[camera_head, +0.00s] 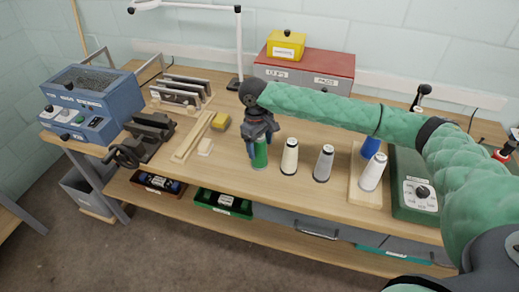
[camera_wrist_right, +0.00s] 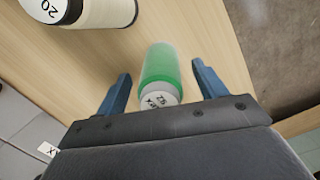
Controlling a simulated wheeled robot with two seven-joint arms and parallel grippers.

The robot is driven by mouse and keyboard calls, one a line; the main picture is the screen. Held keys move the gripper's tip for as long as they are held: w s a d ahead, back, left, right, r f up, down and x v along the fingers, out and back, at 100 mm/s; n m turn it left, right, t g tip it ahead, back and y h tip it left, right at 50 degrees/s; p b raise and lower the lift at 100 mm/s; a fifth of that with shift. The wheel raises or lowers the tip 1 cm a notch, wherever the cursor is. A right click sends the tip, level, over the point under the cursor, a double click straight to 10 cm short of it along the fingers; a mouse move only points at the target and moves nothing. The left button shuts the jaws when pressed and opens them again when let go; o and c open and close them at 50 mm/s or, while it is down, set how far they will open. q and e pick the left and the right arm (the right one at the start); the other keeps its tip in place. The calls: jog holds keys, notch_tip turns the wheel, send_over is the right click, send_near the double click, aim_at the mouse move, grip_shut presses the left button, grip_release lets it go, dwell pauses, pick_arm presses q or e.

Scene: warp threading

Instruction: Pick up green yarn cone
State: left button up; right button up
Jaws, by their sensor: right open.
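The green yarn cone (camera_head: 260,155) stands upright near the front edge of the workbench. My right gripper (camera_head: 256,144) is over it from above, with its fingers around the cone's upper part in the head view. In the right wrist view the green cone (camera_wrist_right: 161,66) shows between the two blue fingers of the right gripper (camera_wrist_right: 158,85), with a gap on each side. Its grey top carries a label. The gripper is open. My left gripper is not in view.
A cream cone (camera_head: 290,157) and a grey cone (camera_head: 324,163) stand just right of the green one. A white cone (camera_head: 373,172) stands on a wooden board. The bench edge is close in front.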

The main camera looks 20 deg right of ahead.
jog(key=c, duration=1.1)
jog(key=shift+r, duration=0.1)
